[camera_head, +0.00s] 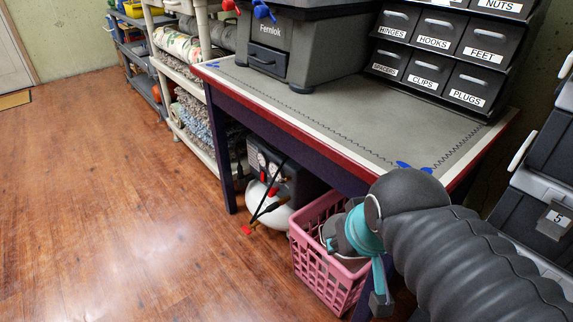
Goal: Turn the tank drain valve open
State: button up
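A compressor with a white tank (268,213) stands on the floor under the workbench. A dark motor housing and small gauges sit above the tank. Thin black lines cross in front of it, and a small red piece (246,230) shows low at its left. I cannot make out for sure which part is the drain valve or how it is turned. My arm reaches in from the lower right, and its teal and grey end part (378,288) hangs in front of a pink basket, to the right of the tank and apart from it. Two separate fingertips cannot be made out.
The pink basket (306,258) stands right of the compressor. The workbench (330,121) overhangs both, with a leg (221,157) left of the tank. A shelf rack (179,77) stands farther left. Black drawers (548,160) are at the right. The wooden floor on the left is clear.

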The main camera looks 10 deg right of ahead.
aim_at(247, 231)
jog(key=u, duration=0.55)
jog(key=k, duration=0.55)
jog(key=u, duration=1.1)
jog(key=i, duration=1.25)
jog(key=z, duration=1.05)
jog(key=i, duration=0.25)
jog(key=z, duration=0.25)
